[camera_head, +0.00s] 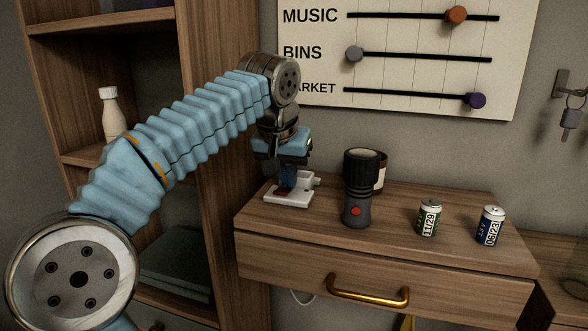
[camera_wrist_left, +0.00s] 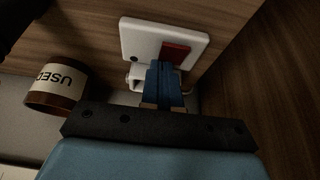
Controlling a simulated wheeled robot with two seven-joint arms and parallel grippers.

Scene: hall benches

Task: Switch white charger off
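The white charger (camera_head: 298,199) lies on the wooden cabinet top at its left end. It also shows in the left wrist view (camera_wrist_left: 145,42), with a red rocker switch (camera_wrist_left: 176,50) and a small dark dot on its face. My left gripper (camera_head: 288,182) points down over the charger. Its two blue fingers (camera_wrist_left: 163,72) are together with nothing visible between them, and their tips overlap the lower edge of the red switch in the left wrist view. I cannot tell whether they touch it. My right gripper is not in view.
A dark flashlight (camera_head: 357,190) stands right of the charger, with a brown jar labelled USED (camera_wrist_left: 56,85) behind it. Two batteries (camera_head: 429,218) (camera_head: 490,226) stand further right. A slider board (camera_head: 420,60) hangs above. A shelf unit (camera_head: 215,150) stands close on the left.

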